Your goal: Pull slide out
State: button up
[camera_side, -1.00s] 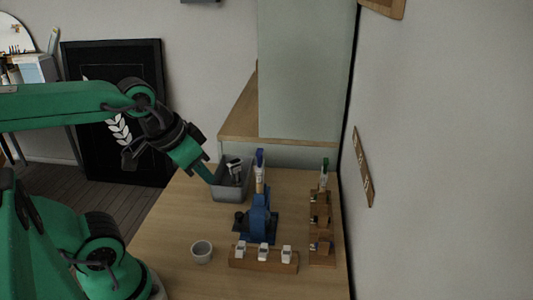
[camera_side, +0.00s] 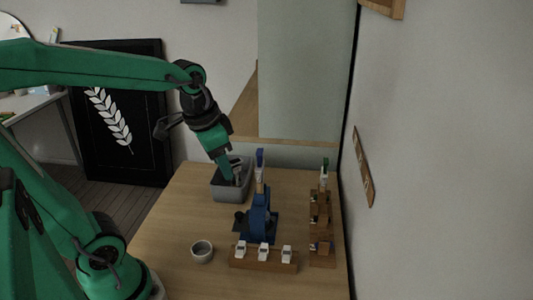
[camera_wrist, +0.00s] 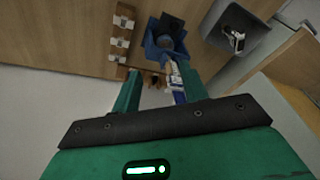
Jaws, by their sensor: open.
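A slim white piece with a blue top, which looks like the slide (camera_side: 259,167), stands upright on the blue device (camera_side: 261,216) in the side view. In the wrist view the slide (camera_wrist: 175,80) runs up from the blue device (camera_wrist: 163,38) and shows close beside the right finger. My gripper (camera_side: 229,174) is open and empty, pointing down near the grey bin, left of the slide. The wrist view shows my gripper (camera_wrist: 160,84) with its two green fingers apart. I cannot tell whether the right finger touches the slide.
The grey bin (camera_side: 232,193) holds a whitish object. A wooden block (camera_side: 264,262) with white pieces lies in front of the device. A stepped wooden rack (camera_side: 320,237) with a green-topped piece stands at the right, near the wall. A small grey cup (camera_side: 202,252) stands at the front left.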

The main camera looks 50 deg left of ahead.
aim_at(239, 214)
jog(key=w+a+f+m+g, duration=0.2)
jog(key=w+a+f+g, duration=0.1)
jog(key=w+a+f, duration=0.1)
jog(key=shift+w+a+f+m, duration=0.35)
jog(key=shift+w+f, duration=0.2)
jog(key=shift+w, duration=0.65)
notch_tip(239, 214, down, 15)
jog(key=shift+f, duration=0.2)
grip_shut()
dwell(0.3)
